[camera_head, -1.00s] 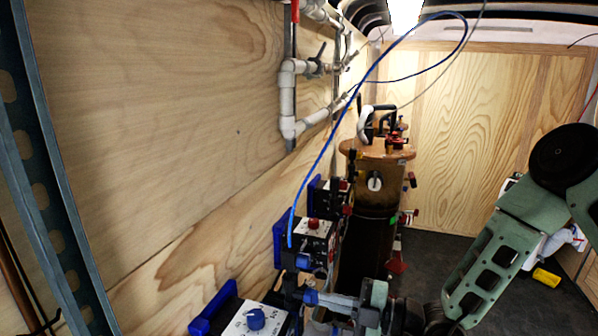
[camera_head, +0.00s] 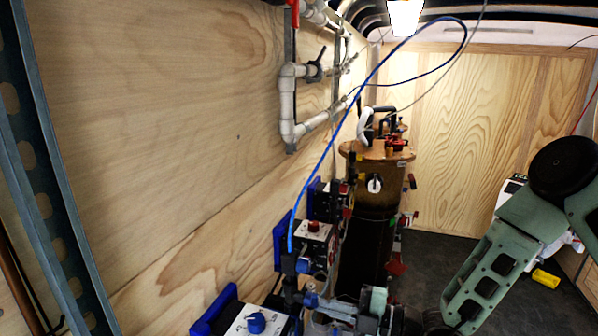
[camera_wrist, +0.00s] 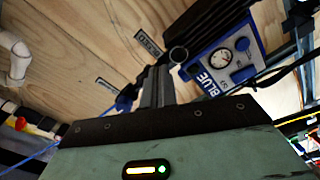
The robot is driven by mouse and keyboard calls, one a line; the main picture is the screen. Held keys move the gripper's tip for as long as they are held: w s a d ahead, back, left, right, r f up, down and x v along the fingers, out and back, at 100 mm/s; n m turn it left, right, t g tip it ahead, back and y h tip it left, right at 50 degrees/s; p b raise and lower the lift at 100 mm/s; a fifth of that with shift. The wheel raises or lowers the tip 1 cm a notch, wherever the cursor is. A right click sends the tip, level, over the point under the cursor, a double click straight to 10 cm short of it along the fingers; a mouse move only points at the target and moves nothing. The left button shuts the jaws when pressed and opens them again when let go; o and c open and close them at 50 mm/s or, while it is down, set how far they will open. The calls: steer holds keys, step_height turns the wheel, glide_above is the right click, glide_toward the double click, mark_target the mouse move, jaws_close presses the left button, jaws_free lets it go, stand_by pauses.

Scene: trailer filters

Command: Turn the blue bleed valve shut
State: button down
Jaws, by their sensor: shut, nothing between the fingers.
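A blue-edged panel lettered BLUE (camera_wrist: 219,62) is in the upper right of the wrist view, with a round gauge and a blue knob (camera_wrist: 242,75). In the head view, a box with a blue knob (camera_head: 256,322) stands at the bottom, left of my gripper. I cannot tell for certain which blue part is the bleed valve. My gripper (camera_wrist: 158,84) is shut and empty, its fingers left of the panel in the wrist view. A dark ring end (camera_wrist: 178,55) is just beyond the fingertips. Contact with it cannot be judged.
A blue hose (camera_head: 333,140) arches up from the boxes. A brown cylinder with a wooden top (camera_head: 372,185) stands behind my gripper. White pipes (camera_head: 287,98) run along the plywood wall at left.

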steer(key=shift+w+d+f, duration=0.15)
steer(key=shift+d+f, duration=0.05)
steer(key=shift+f, duration=0.05)
steer(key=shift+p+v, duration=0.9)
steer(key=shift+v, duration=2)
steer(key=w+a+r+n+g+y+b, duration=0.1)
steer(key=w+a+n+g+y, duration=0.1)
steer(key=a, duration=0.3)
steer(key=shift+w+n+g+b, duration=0.3)
steer(key=shift+w+g+b, duration=0.1)
steer(key=shift+w+g, duration=0.4)
steer(key=shift+a, duration=0.15)
